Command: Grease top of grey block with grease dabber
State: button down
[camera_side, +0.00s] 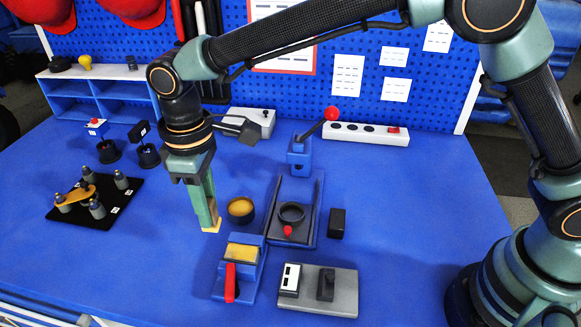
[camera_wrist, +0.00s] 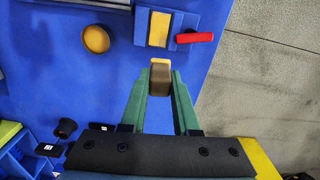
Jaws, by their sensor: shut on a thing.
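My gripper (camera_side: 209,222) points down over the blue table, left of the round dark pot. It is shut on the grease dabber, a small brown block with a tan end (camera_wrist: 160,77), seen between the green fingers in the wrist view. The tan end also shows at the fingertips in the side view (camera_side: 211,227). The dark pot (camera_side: 240,209) holds yellowish-brown stuff, probably grease; it also shows in the wrist view (camera_wrist: 96,39). The dabber is apart from the pot. I cannot tell for sure which thing is the grey block; a grey plate (camera_side: 342,290) lies at the front.
A blue fixture with a yellowish top (camera_side: 243,252) and red lever (camera_side: 230,283) stands in front of the pot. A blue tray (camera_side: 318,195) holds a dark ring (camera_side: 291,214). A small black block (camera_side: 337,223) stands to its right. A black board with posts (camera_side: 96,202) lies left.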

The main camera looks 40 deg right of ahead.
jog(key=shift+f, duration=3.8)
jog(key=shift+s+d, duration=1.35)
jog(key=shift+w+a+f, duration=0.1)
jog(key=shift+w+a, duration=1.2)
jog(key=shift+a, duration=0.05)
jog(key=shift+r, duration=4.1)
